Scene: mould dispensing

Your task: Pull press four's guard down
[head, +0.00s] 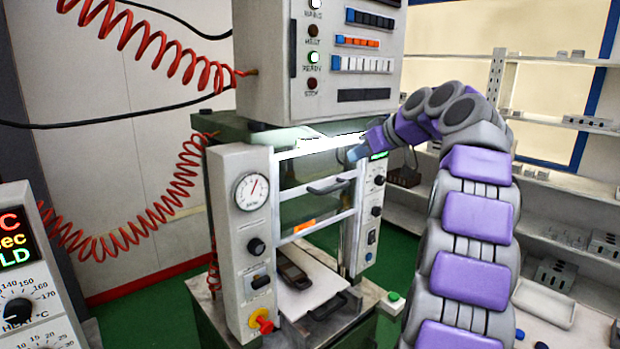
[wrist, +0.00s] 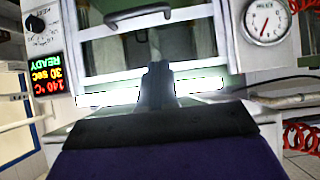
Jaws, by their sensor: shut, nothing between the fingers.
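The press in front of me has a clear guard with pale bars, its upper bar (head: 320,147) brightly lit. A dark guard handle (head: 332,186) sits across its middle. The guard is raised, with an opening below its lower bar (head: 317,227). My gripper (head: 356,153) is shut and empty at the upper right of the guard, above the handle. The wrist view looks upside down. There my shut gripper (wrist: 157,75) overlaps the lit bar (wrist: 110,97), and the handle (wrist: 138,16) is beyond the fingertips. I cannot tell whether the fingers touch the bar.
A dark mould (head: 293,274) lies on the pale plate (head: 322,280) below the guard. A gauge (head: 251,191) and a red-yellow knob (head: 262,321) are on the left column. A control box (head: 345,55) overhangs above. Red coiled hoses (head: 160,200) hang left. Shelves (head: 570,180) stand right.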

